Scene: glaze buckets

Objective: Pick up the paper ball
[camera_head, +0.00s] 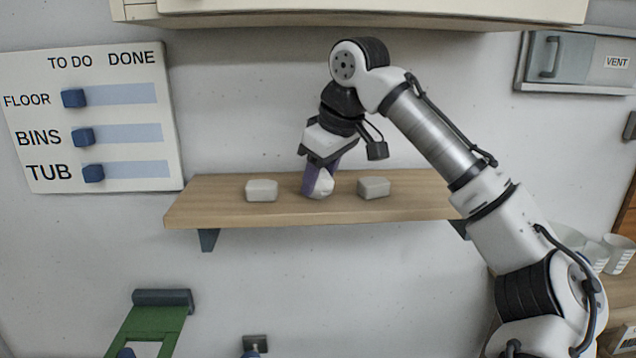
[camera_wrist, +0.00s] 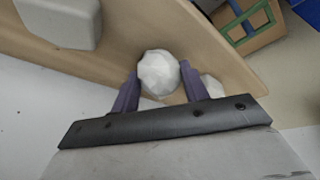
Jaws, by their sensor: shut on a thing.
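The paper ball (camera_head: 323,184) is white and faceted, and it is at the wooden shelf between two pale blocks. My gripper (camera_head: 318,184) reaches down to it from above, and its purple fingers are shut on it. In the wrist view the paper ball (camera_wrist: 158,72) sits between the two fingertips of my gripper (camera_wrist: 159,82), one on each side. I cannot tell whether the ball still touches the shelf. One finger partly hides the ball in the head view.
The wooden shelf (camera_head: 215,207) holds a pale block on the left (camera_head: 262,190) and another on the right (camera_head: 373,187), both close to my gripper. A cabinet (camera_head: 370,10) hangs above. A slider board (camera_head: 90,118) is on the wall at left. White cups (camera_head: 617,252) stand at far right.

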